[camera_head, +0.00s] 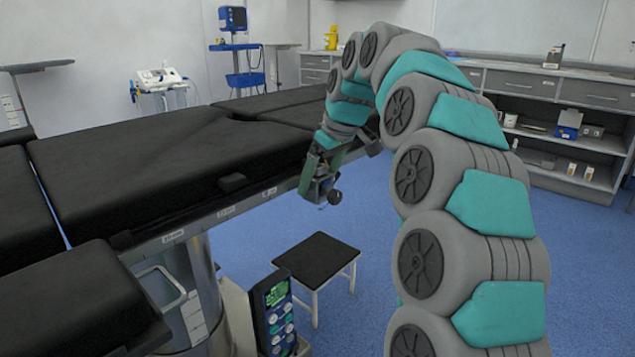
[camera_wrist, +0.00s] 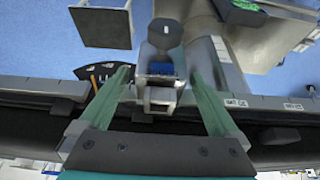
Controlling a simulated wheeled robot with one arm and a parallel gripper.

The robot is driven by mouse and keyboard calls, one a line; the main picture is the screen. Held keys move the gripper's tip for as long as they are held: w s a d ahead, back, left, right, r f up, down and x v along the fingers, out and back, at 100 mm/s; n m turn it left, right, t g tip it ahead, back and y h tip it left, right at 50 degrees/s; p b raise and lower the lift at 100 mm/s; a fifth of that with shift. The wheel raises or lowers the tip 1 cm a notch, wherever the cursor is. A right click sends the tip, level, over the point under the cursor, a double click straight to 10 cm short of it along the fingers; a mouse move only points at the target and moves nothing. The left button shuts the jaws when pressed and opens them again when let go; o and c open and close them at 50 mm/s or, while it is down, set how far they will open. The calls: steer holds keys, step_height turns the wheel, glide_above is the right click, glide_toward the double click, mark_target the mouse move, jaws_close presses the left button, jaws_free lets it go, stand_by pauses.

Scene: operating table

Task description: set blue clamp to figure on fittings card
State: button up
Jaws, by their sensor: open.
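My gripper (camera_head: 318,172) is at the near side rail of the black operating table (camera_head: 150,170). In the wrist view its two green fingers (camera_wrist: 160,74) are apart, either side of a metal clamp with a blue part (camera_wrist: 166,69) and a dark round knob (camera_wrist: 165,32). I cannot tell whether the fingers touch the clamp. In the head view the knob (camera_head: 335,197) shows below the gripper; the rest is mostly hidden. A dark fan-shaped plate with white marks (camera_wrist: 92,72) lies left of the clamp. I cannot identify the fittings card for certain.
White labels (camera_head: 226,211) run along the table's rail. A black-topped stool (camera_head: 317,260) stands on the blue floor below. A control handset (camera_head: 273,312) is by the table column. Counters with drawers (camera_head: 540,90) line the back right.

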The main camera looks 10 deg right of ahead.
steer(key=shift+w+a+f, duration=0.15)
steer(key=shift+w+f, duration=0.05)
steer(key=shift+f, duration=0.4)
steer(key=shift+c, duration=0.4)
jaws_close()
